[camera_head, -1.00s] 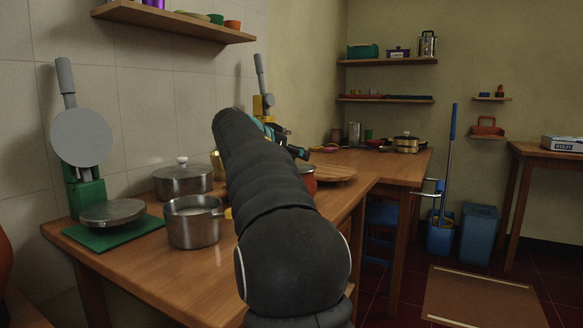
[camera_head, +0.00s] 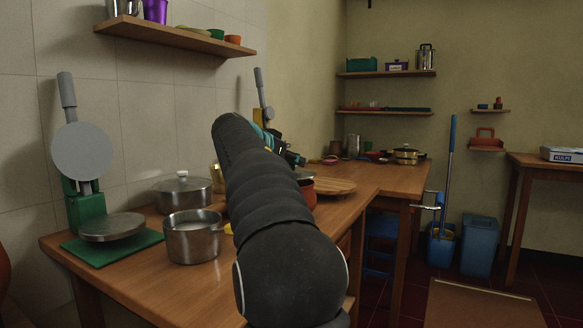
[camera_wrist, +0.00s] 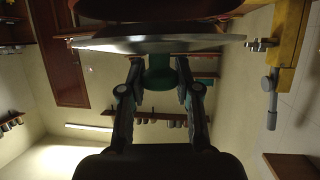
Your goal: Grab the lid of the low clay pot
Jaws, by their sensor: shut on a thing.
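The low clay pot (camera_head: 307,191) is reddish-brown and stands on the wooden counter, partly hidden behind my arm in the head view. Its lid shows there as a thin dark grey edge (camera_head: 305,176) on top of the pot. In the wrist view the lid (camera_wrist: 160,44) is a wide metallic disc seen edge-on, with a green knob (camera_wrist: 160,79). My gripper (camera_wrist: 161,66) has its two fingers on either side of this knob and is shut on it. In the head view the gripper (camera_head: 291,157) is small and partly hidden. I cannot tell whether the lid touches the pot.
A steel saucepan (camera_head: 193,238) and a lidded steel pot (camera_head: 182,190) stand left of my arm. A green press (camera_head: 84,210) is at far left. A round wooden board (camera_head: 334,187) lies right of the clay pot. A wall shelf (camera_head: 170,38) hangs above.

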